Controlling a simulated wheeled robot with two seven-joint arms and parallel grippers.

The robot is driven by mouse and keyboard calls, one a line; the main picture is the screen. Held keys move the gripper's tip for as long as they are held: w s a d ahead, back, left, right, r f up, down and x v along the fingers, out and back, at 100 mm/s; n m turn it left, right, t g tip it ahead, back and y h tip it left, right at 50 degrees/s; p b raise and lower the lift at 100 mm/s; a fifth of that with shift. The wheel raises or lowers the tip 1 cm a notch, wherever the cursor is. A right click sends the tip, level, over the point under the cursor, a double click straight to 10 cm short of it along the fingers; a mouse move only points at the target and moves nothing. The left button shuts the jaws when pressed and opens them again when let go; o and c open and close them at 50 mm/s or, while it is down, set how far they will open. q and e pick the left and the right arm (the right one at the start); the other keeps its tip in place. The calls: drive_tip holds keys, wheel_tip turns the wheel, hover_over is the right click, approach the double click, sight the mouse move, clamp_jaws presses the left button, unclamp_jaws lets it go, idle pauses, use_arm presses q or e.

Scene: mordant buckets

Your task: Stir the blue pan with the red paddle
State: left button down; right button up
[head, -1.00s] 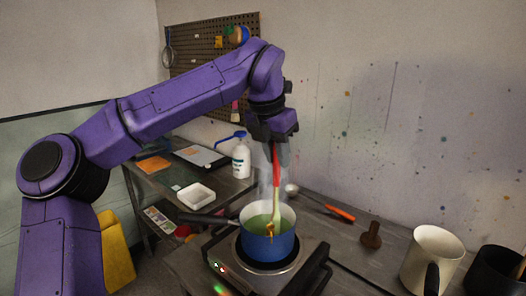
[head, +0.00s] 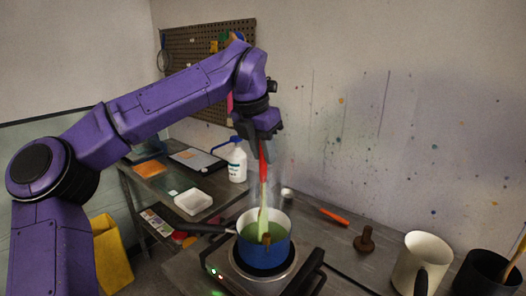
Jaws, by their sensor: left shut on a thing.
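The blue pan (head: 263,254) sits on the hot plate (head: 234,276), with its dark handle pointing left. It holds greenish liquid, and faint steam rises from it. My left gripper (head: 263,140) is above the pan, shut on the red handle of the paddle (head: 263,170). The paddle stands nearly upright. Its pale lower part reaches down into the pan, and its tip is hidden in the liquid. A small brown thing shows in the pan at the paddle's foot; I cannot tell what it is. My right gripper is not in view.
Right of the hot plate are an orange-handled tool (head: 333,216), a brown wooden piece (head: 365,240), a cream jug (head: 423,260) and a black bucket (head: 490,275). A white bottle (head: 237,164) and white tray (head: 193,201) are on the left table. A yellow thing (head: 112,256) stands below.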

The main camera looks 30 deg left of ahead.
use_arm(q)
drive_tip(key=shift+r+p, duration=2.7)
drive_tip(key=shift+r, duration=0.65)
wheel_tip(320, 180, up, 6)
drive_tip(key=p, duration=0.5)
wheel_tip(320, 180, up, 5)
drive_tip(key=shift+p, duration=0.3)
